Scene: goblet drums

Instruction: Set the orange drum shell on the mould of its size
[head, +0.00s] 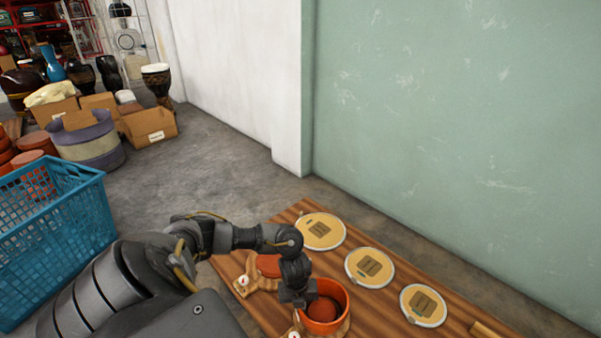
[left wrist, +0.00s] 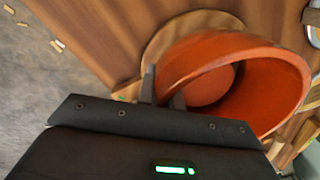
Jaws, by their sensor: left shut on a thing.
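The orange drum shell (head: 343,296) is an open, round, bowl-like ring at the front of the wooden table. My left gripper (head: 298,293) is shut on its left rim; the left wrist view shows the fingers (left wrist: 163,88) at the wall of the shell (left wrist: 282,75). A round reddish surface (head: 322,309) shows inside the shell; I cannot tell whether it is a mould or the shell's own inside. Under the shell is a round wooden base (left wrist: 160,42); contact is unclear. Another mould (head: 268,265) with a reddish top stands left of the shell. My right gripper is not in view.
Three round drumheads (head: 320,231), (head: 370,267), (head: 423,305) lie along the table's far side. A small white round piece (head: 243,281) sits by the left mould. A blue crate (head: 60,235) stands at left; cartons (head: 150,126) and drums are behind it.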

